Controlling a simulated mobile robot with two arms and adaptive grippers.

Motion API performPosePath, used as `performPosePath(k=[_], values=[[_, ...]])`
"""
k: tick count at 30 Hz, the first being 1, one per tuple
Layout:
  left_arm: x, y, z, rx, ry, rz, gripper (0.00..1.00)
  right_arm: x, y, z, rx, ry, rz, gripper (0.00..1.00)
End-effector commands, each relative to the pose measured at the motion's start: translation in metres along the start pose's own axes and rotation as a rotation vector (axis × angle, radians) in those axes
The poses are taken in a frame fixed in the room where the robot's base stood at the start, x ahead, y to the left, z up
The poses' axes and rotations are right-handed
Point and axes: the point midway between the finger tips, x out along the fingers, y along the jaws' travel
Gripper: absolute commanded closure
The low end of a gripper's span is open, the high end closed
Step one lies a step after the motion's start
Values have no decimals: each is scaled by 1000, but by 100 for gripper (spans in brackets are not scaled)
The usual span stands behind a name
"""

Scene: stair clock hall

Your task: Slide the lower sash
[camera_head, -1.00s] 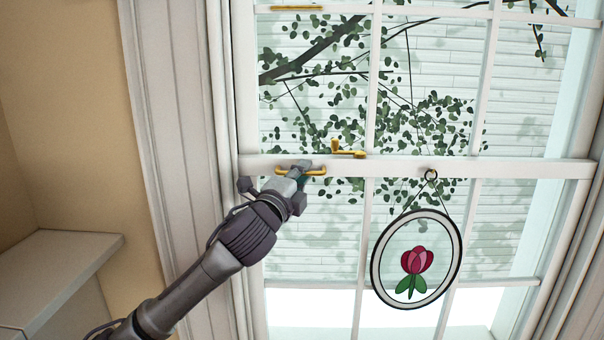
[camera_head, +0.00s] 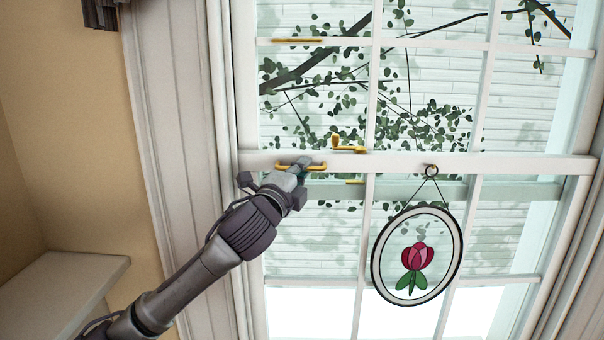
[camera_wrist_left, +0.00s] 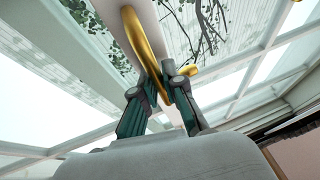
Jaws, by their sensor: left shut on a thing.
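The lower sash (camera_head: 440,165) is a white window frame whose top rail crosses the middle of the head view. A brass pull handle (camera_head: 317,167) is on the left part of that rail. My left gripper (camera_head: 301,166) is shut on this handle; the wrist view shows its fingers (camera_wrist_left: 163,82) around the brass bar (camera_wrist_left: 146,52). The upper sash's greenish bottom rail (camera_head: 400,189) shows through the glass just below the lower sash's top rail. A brass latch (camera_head: 348,149) sits on top of the lower sash's rail. My right gripper is not in view.
A round stained-glass tulip ornament (camera_head: 416,257) hangs from a ring on the lower sash's rail, right of my gripper. White trim (camera_head: 180,130) runs beside the window. A pale ledge (camera_head: 70,290) is at lower left. A dark fixture (camera_head: 102,13) shows at top left.

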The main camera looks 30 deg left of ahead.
Motion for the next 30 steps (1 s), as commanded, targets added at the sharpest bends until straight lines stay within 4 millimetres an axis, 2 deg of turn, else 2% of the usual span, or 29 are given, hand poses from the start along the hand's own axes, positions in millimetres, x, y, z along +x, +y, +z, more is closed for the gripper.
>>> performPosePath(k=[1, 3, 13, 14, 18, 26, 30], values=[[4, -23, 4, 2, -5, -11, 100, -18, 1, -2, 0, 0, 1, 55], [5, -29, 4, 2, -5, -11, 100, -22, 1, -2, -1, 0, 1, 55], [4, -26, 4, 0, -5, -6, 100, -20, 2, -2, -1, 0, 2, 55], [4, -26, 4, 0, -5, -5, 89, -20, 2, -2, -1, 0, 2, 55], [4, -25, 3, 0, -4, -3, 65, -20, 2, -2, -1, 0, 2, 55], [4, -24, 3, 0, -2, -2, 64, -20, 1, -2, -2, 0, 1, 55], [-2, -23, 3, 0, -2, 0, 64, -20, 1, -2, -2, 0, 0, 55]])
